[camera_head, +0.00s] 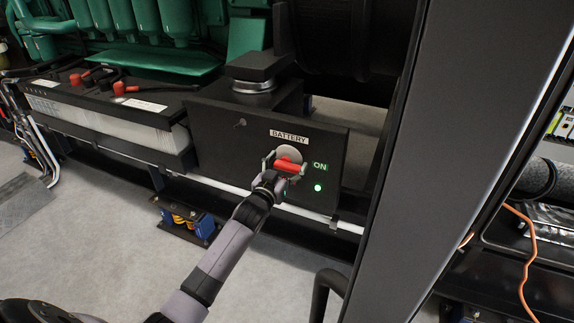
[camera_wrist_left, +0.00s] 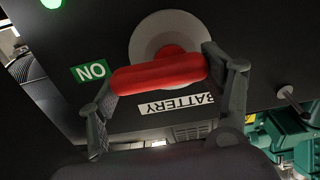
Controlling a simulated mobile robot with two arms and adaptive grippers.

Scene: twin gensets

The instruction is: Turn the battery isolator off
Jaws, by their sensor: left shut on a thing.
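The battery isolator is a red handle (camera_head: 287,167) on a round grey plate (camera_head: 290,153), set in a black panel (camera_head: 220,135) under a "BATTERY" label. A green "ON" label (camera_head: 320,166) and a lit green lamp (camera_head: 318,188) are to its right. In the head view the handle lies roughly level. My left gripper (camera_head: 284,172) is shut on the handle, its fingers at the handle's two ends. The left wrist view shows the red handle (camera_wrist_left: 158,75) between the fingers (camera_wrist_left: 160,95), with the picture upside down. My right gripper is not in view.
A battery (camera_head: 110,118) with red terminal caps is left of the panel. A dark upright post (camera_head: 450,150) stands close on the right. A blue and yellow mount (camera_head: 186,220) sits low below the panel. The grey floor (camera_head: 110,250) is clear at front left.

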